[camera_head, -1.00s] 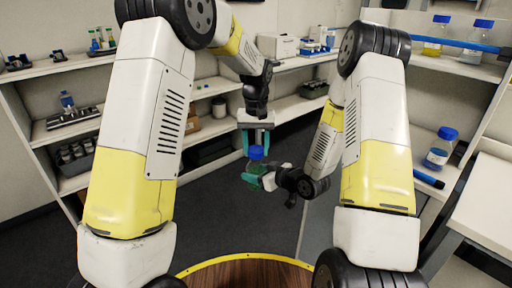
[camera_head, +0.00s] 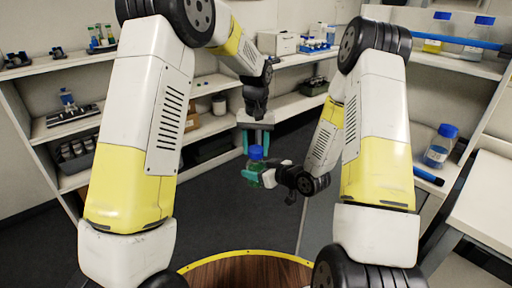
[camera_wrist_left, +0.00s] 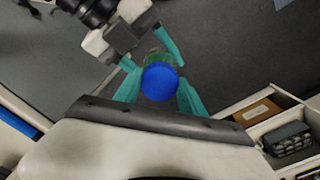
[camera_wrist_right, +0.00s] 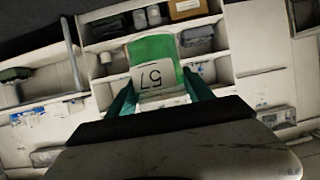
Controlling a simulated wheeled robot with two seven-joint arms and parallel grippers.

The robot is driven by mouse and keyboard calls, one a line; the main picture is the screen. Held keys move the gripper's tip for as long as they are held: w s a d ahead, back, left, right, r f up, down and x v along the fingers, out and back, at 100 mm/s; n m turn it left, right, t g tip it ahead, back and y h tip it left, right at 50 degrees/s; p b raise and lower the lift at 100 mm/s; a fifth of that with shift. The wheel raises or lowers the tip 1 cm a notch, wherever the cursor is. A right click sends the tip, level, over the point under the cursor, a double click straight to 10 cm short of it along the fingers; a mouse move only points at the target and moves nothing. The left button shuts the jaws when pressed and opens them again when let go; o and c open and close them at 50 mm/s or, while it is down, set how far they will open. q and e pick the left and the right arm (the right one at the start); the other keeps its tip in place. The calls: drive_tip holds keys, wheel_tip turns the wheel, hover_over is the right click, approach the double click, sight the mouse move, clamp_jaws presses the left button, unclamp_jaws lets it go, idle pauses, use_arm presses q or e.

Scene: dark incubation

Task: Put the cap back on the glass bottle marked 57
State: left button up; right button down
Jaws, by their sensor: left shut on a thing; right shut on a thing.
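The glass bottle marked 57 (camera_wrist_right: 152,76) shows in the right wrist view with its label and green contents between the fingers. My right gripper (camera_head: 255,178) is shut on this bottle and holds it in the air. The blue cap (camera_head: 256,153) is at the bottle's top in the head view. My left gripper (camera_head: 257,146) points down from above and is shut on the cap, which also shows between its fingertips in the left wrist view (camera_wrist_left: 160,82). The cap hides the bottle's neck, so I cannot tell whether the thread is engaged.
Another blue-capped bottle (camera_head: 440,146) stands on the right shelf. More blue-capped bottles (camera_head: 480,36) stand on the upper right shelf. A bottle rack (camera_head: 75,150) and small tubes (camera_head: 103,38) are on the left shelves. The floor (camera_head: 240,215) around the held bottle is clear.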

use_arm(q)
drive_tip(key=m, duration=0.7)
drive_tip(key=shift+a, duration=0.15)
drive_tip(key=m, duration=0.5)
drive_tip(key=shift+w, duration=0.1)
drive_tip(key=m, duration=1.2)
drive_tip(key=shift+w+m, duration=0.15)
drive_tip(key=shift+m, duration=0.15)
drive_tip(key=m, duration=0.5)
drive_tip(key=shift+f, duration=0.1)
drive_tip(key=m, duration=0.4)
drive_tip(key=shift+m, duration=0.4)
drive_tip(key=m, duration=0.5)
drive_tip(key=shift+d, duration=0.2)
drive_tip(key=shift+f+m, duration=0.2)
drive_tip(key=shift+m, duration=1.9)
drive_tip(key=shift+r+m, duration=0.2)
drive_tip(key=shift+m, duration=0.1)
drive_tip(key=o, duration=1.3)
